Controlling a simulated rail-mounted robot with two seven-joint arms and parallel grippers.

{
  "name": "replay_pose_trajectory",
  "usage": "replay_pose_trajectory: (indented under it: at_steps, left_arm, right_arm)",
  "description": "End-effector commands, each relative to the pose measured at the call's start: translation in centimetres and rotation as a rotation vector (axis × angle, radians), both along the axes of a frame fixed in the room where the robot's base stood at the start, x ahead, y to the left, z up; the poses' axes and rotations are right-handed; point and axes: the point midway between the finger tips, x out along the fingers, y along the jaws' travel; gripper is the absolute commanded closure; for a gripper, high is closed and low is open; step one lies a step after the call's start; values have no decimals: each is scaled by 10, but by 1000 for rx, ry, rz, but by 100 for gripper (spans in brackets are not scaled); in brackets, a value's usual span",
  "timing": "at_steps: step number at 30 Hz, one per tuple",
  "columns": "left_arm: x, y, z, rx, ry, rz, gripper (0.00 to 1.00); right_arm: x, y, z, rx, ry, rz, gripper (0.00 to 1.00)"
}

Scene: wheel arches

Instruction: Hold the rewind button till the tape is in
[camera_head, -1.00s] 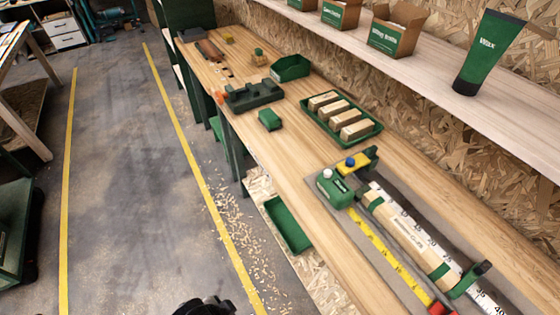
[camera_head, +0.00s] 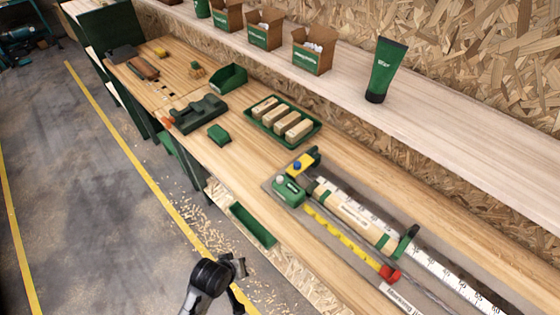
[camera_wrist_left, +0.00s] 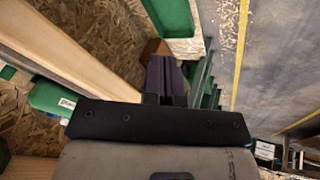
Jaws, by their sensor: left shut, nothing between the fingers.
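The tape measure has a green case (camera_head: 288,193) with a pale button on top, on a grey mat on the bench. Its yellow tape (camera_head: 345,237) lies pulled out along the mat to a red end piece (camera_head: 389,274). A yellow block with a blue button (camera_head: 297,166) stands behind the case. My left gripper (camera_head: 241,266) is at the bottom of the head view, in front of the bench edge and apart from the case. In the left wrist view its dark fingers (camera_wrist_left: 165,78) are shut and empty. My right gripper is not in view.
A clamped wooden piece (camera_head: 350,215) and a white ruler (camera_head: 440,270) lie beside the tape. A green bin (camera_head: 253,226) is at the bench's front edge. A green tray (camera_head: 262,128) of wooden blocks stands behind the case. The floor on the left is clear apart from shavings.

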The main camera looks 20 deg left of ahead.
Motion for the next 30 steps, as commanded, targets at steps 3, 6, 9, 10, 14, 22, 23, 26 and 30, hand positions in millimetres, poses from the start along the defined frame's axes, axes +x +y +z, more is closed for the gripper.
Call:
replay_pose_trajectory:
  at_steps: [3,6,9,10,14,22,23,26,30]
  left_arm:
    - [57,-1,52,-148,-30,222,100]
    - [102,-4,83,-285,-48,407,100]
    - [144,-7,115,-427,-59,583,100]
    - [156,-9,125,-470,-60,633,100]
    - [201,-15,165,-641,-56,824,100]
    - [259,-28,222,-894,-28,1085,100]
    - [263,-30,226,-910,-24,1102,100]
    - [271,-32,234,-951,-18,1142,100]
    - [276,-34,238,-977,-11,1167,100]
  right_arm:
    - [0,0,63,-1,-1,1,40]
    - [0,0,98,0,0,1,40]
    - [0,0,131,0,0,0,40]
    - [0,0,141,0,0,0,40]
    - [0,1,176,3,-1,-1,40]
    - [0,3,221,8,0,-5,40]
    - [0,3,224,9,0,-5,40]
    - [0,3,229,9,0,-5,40]
    - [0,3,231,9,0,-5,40]
